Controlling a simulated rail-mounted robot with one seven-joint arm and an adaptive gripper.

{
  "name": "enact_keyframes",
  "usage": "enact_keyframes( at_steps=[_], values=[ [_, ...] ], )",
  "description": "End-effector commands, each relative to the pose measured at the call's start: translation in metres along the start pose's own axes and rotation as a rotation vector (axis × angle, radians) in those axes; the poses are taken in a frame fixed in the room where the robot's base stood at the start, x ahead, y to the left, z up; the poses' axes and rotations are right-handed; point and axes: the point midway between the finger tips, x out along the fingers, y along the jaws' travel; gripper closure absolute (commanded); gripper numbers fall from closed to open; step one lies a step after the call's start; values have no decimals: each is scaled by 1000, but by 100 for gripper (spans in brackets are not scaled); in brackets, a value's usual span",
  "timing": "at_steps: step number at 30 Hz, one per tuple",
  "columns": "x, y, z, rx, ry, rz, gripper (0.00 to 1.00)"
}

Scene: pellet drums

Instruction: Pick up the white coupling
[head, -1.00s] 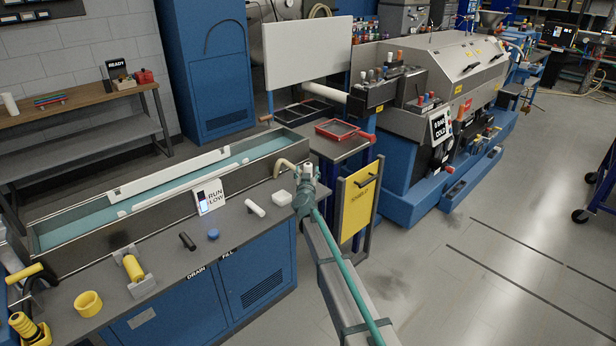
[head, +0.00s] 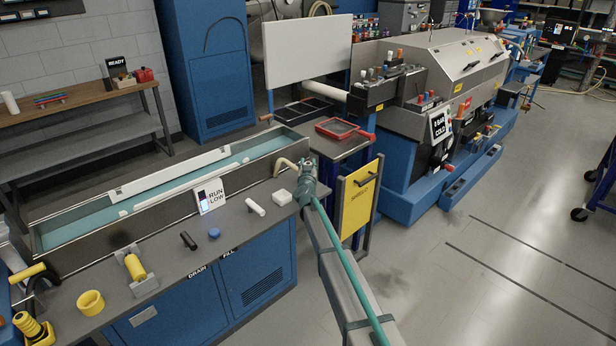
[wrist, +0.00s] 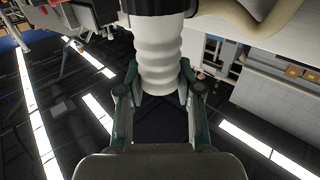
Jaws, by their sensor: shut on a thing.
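The white coupling (wrist: 160,55) is a ribbed white cylinder in the wrist view, reaching from the top edge down between the fingers. My gripper (wrist: 160,95) is shut on it, with one finger on each side. In the head view my gripper (head: 307,172) is at the right end of the bench, beside the curved beige hose (head: 286,167), and largely hides the coupling. The hose also shows in the wrist view (wrist: 262,20) close to the coupling's upper end; I cannot tell whether they touch.
A yellow panel (head: 358,198) stands to the right. Open floor (head: 500,250) lies farther right.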

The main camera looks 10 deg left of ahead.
Motion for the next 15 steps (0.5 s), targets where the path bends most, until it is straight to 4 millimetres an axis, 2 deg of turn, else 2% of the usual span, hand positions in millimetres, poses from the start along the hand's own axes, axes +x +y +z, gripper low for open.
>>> enact_keyframes(
  at_steps=[2,15],
  values=[
    [0,0,0,0,0,0,100],
    [0,0,-1,1,1,0,100]
  ],
)
